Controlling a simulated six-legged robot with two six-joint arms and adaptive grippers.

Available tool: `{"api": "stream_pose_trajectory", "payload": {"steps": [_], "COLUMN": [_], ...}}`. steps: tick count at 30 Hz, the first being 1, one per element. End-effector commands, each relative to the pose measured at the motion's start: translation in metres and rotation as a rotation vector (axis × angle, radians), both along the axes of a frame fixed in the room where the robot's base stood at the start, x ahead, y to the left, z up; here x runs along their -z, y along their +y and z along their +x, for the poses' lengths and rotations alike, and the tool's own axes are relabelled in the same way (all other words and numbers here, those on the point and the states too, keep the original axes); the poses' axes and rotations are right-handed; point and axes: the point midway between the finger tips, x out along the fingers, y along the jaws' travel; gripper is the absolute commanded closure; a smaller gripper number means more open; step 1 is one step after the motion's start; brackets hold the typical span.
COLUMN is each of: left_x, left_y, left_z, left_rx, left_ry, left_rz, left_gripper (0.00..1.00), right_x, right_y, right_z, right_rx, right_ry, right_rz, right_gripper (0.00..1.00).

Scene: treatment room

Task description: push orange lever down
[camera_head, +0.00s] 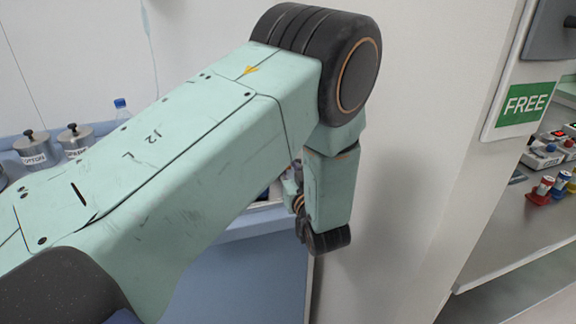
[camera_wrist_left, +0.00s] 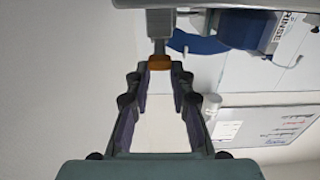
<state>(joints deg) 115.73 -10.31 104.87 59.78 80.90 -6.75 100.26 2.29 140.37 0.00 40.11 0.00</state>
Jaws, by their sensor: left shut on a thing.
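The orange lever end (camera_wrist_left: 159,63) shows in the left wrist view as a small orange block. It sits on a grey stem (camera_wrist_left: 159,24) that runs to the top of the picture. My left gripper (camera_wrist_left: 160,72) has its two fingertips closed in on the orange end, one on each side. In the head view my mint-green left arm comes in from the left and bends down at its elbow. There, the lever is hidden behind the arm and I cannot make out the fingertips. My right gripper is in neither view.
The head view shows steel jars (camera_head: 35,147) and a blue-capped bottle (camera_head: 121,106) on a counter at left. At right are a green FREE sign (camera_head: 529,103) and a shelf (camera_head: 500,225) with small coloured items. The wrist view shows a whiteboard (camera_wrist_left: 262,126).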

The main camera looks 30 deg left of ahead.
Motion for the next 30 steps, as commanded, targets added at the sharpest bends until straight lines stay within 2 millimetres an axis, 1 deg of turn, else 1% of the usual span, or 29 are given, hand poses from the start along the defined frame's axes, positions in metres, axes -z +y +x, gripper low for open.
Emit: {"api": "stream_pose_trajectory", "payload": {"steps": [6, 12, 25, 26, 30], "left_x": [0.011, 0.016, 0.017, 0.017, 0.015], "left_y": [0.0, -0.001, -0.001, -0.001, -0.001], "left_z": [-0.001, -0.002, -0.003, -0.003, -0.003], "left_rx": [-0.001, -0.001, 0.001, 0.001, 0.001], "left_ry": [-0.038, -0.079, -0.085, -0.084, -0.088], "left_rz": [0.046, 0.097, 0.11, 0.11, 0.111], "left_gripper": [1.0, 1.0, 1.0, 0.75, 0.64], "right_x": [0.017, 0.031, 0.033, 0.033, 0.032], "right_y": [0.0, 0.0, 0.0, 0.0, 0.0], "right_z": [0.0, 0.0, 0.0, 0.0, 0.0], "right_rx": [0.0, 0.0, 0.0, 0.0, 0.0], "right_ry": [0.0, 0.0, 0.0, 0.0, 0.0], "right_rz": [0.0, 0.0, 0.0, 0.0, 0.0], "right_gripper": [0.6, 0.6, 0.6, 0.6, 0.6]}}
